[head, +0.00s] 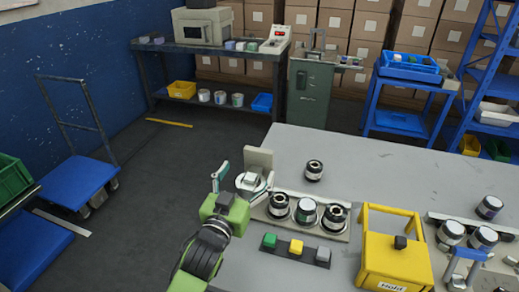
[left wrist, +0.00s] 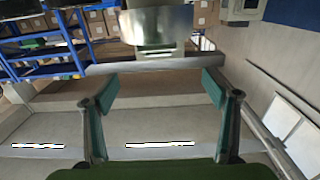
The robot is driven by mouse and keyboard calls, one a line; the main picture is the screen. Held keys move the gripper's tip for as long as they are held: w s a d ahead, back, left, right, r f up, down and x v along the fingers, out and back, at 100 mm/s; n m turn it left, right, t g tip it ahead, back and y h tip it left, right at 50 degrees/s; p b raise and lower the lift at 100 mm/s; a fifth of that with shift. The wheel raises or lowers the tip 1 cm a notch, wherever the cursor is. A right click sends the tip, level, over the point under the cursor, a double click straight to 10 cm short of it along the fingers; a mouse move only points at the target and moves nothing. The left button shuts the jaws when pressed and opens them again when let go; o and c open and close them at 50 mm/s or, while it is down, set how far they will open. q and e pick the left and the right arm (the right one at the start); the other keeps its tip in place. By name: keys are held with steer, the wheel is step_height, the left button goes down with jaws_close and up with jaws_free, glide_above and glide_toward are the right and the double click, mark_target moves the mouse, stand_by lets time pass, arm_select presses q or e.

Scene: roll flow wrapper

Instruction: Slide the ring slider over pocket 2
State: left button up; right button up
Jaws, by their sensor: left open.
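A silver ring slider (head: 251,183) stands at the left end of a grey rail (head: 343,237), in front of an upright beige plate (head: 259,160). My left gripper (head: 243,181) is at the ring, its fingers apart. In the left wrist view the open fingers (left wrist: 162,88) have empty space between them, and a shiny curved metal part (left wrist: 156,25), which looks like the ring, is beyond them above a pale bar. Three dark-and-silver jars (head: 306,212) sit in a row on the rail, right of the ring. I cannot read any pocket numbers.
A loose jar (head: 314,171) stands behind the row. Green, yellow and grey buttons (head: 296,248) are in front. A yellow framed box (head: 394,254) and a tray with more jars (head: 451,232) are to the right. The back of the table (head: 400,165) is clear.

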mark_target(258, 154)
arm_select(q)
steer(key=x, duration=1)
steer(key=shift+w+f, duration=0.15)
steer(key=shift+w, duration=0.05)
arm_select(e)
steer(key=shift+w+r, duration=0.1)
steer(key=shift+r, duration=0.2)
arm_select(q)
steer(key=shift+c, duration=0.3)
